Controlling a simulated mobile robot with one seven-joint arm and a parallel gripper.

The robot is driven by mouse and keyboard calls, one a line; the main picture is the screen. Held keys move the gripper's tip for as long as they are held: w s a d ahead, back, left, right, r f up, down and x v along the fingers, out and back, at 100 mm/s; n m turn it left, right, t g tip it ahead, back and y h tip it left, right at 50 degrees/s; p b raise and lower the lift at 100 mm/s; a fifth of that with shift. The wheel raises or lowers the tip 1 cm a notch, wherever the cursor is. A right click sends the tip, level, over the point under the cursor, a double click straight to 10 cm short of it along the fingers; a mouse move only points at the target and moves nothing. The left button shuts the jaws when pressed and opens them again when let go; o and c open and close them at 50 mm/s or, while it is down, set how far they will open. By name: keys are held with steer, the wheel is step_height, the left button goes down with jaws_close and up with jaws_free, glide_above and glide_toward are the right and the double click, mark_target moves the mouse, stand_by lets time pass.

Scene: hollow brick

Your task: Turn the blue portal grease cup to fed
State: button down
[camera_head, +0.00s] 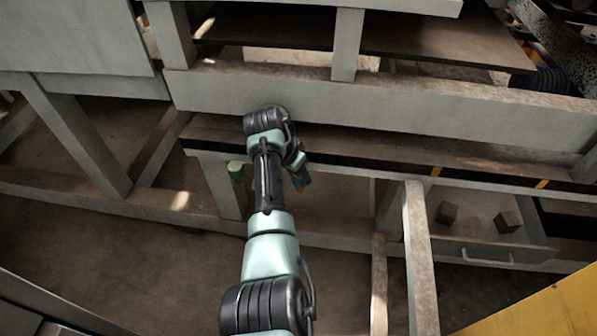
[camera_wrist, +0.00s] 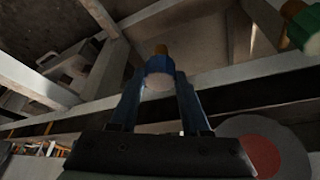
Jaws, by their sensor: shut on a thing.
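The blue grease cup (camera_wrist: 159,66) shows in the middle of the wrist view, with a pale round face toward the camera and an orange-brown stem end beyond it. My gripper (camera_wrist: 159,80) has one dark finger on each side of the cup and is shut on it. In the head view my gripper (camera_head: 300,178) is at the beam's underside, and my arm hides most of the cup. How far the cup is turned cannot be read.
A green cup (camera_wrist: 305,28) is right of the blue one in the wrist view; in the head view it is left of my arm (camera_head: 235,167). A grey disc with a red centre (camera_wrist: 262,152) is near. An open drawer (camera_head: 480,247) holds two brown blocks.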

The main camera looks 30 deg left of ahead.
steer(key=shift+m+h+b, duration=0.5)
steer(key=shift+m+b, duration=0.3)
steer(key=shift+m, duration=0.7)
steer(key=shift+c, duration=1.9)
jaws_free()
steer(key=p+v, duration=0.4)
steer(key=v, duration=0.9)
steer(key=shift+w, duration=0.25)
steer(key=shift+a+r, duration=0.1)
steer(key=shift+a, duration=0.05)
